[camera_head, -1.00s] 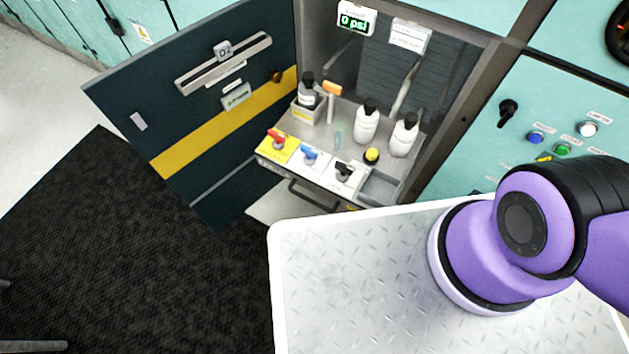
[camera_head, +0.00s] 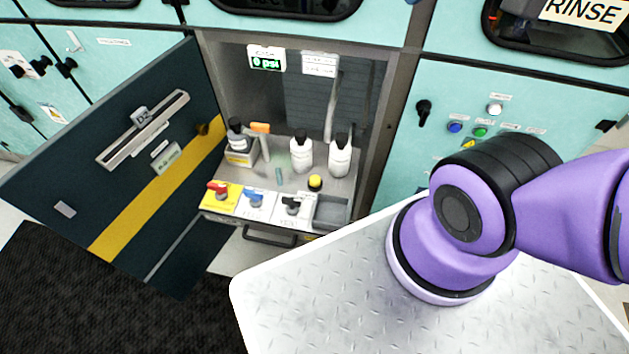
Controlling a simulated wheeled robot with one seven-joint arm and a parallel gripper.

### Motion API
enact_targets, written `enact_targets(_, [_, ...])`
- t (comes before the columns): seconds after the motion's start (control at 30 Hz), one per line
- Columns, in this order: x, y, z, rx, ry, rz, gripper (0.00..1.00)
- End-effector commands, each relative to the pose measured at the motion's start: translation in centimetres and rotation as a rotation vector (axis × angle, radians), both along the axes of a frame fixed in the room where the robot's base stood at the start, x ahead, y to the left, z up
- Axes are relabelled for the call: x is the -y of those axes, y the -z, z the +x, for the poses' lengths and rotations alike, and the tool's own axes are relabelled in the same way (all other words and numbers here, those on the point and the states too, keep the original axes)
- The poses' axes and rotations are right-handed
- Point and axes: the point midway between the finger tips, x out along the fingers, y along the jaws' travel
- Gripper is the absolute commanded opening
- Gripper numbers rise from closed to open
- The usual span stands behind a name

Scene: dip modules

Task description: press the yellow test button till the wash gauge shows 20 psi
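The yellow test button (camera_head: 315,182) stands on the shelf of the open cabinet, behind the front row of valve handles and in front of two white bottles. The wash gauge (camera_head: 267,60) hangs at the top left of the cabinet opening. Its green digits read 0 psi. My purple and black arm comes in at the right, over my metal deck. My gripper is outside the picture, so its state does not show.
Red (camera_head: 218,190), blue (camera_head: 255,198) and black (camera_head: 292,205) handles line the shelf front beside an empty grey tray (camera_head: 331,211). White bottles (camera_head: 301,153) stand behind. The dark door (camera_head: 110,170) is swung open to the left. A control panel (camera_head: 480,125) is at right.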

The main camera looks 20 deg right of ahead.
Motion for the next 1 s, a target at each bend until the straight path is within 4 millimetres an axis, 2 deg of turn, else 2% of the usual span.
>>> enact_targets(0.2, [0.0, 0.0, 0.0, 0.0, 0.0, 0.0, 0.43])
enact_targets(0.4, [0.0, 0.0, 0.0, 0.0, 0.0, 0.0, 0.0])
enact_targets(1.0, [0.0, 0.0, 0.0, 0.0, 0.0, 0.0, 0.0])
